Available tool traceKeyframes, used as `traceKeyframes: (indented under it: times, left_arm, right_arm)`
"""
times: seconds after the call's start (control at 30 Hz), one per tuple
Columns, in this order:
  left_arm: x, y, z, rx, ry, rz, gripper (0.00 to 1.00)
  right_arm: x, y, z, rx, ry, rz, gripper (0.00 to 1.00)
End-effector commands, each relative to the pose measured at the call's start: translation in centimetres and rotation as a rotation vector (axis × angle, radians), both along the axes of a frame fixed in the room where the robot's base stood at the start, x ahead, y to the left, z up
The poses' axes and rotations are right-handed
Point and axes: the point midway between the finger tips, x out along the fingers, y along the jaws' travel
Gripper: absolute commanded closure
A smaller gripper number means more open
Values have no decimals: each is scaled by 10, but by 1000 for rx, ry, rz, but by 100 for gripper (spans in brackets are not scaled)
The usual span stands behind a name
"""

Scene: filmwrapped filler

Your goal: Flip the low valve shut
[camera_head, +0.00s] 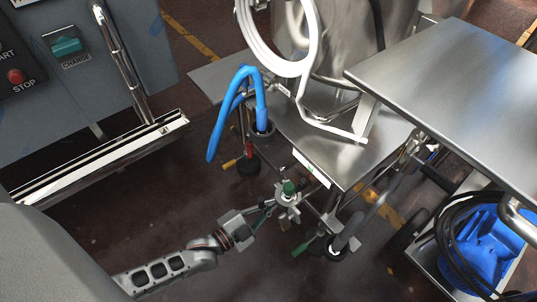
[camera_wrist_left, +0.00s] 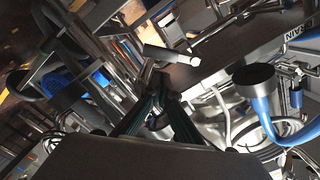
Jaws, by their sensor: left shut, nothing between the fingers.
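Under the steel machine, low pipework holds several valve handles. A green-topped valve (camera_head: 288,187) is at the centre, and a green lever (camera_head: 302,247) sticks out below it. A yellow lever (camera_head: 230,163) is at the upper left. I cannot tell which of these is the low valve. My left gripper (camera_head: 268,206) comes in from the lower left, its fingertips close beside the green-topped valve; I cannot tell if they touch. It is shut and empty. In the left wrist view the dark fingers (camera_wrist_left: 163,88) point into the pipework. My right gripper is not in view.
A steel table (camera_head: 460,75) overhangs the right. A blue hose (camera_head: 238,95) bends down beside the machine. A control cabinet (camera_head: 85,60) stands at the left. A blue item (camera_head: 490,245) with black cables lies at the lower right. The floor left of the pipework is clear.

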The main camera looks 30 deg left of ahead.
Motion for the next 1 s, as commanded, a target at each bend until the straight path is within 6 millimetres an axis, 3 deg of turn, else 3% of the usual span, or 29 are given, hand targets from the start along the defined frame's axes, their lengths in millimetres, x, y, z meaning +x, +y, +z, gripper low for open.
traceKeyframes:
  times: [0.2, 0.4, 0.77, 1.0]
  left_arm:
    - [29, -11, -5, 0, 5, -1, 100]
    - [42, -15, -4, 0, 4, 0, 100]
    - [44, -15, -3, 0, 3, 0, 100]
    - [33, -14, -5, -1, 2, 0, 100]
  right_arm:
    - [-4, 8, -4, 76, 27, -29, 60]
    - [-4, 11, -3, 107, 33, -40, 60]
    - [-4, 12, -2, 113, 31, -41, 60]
    - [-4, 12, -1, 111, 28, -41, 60]
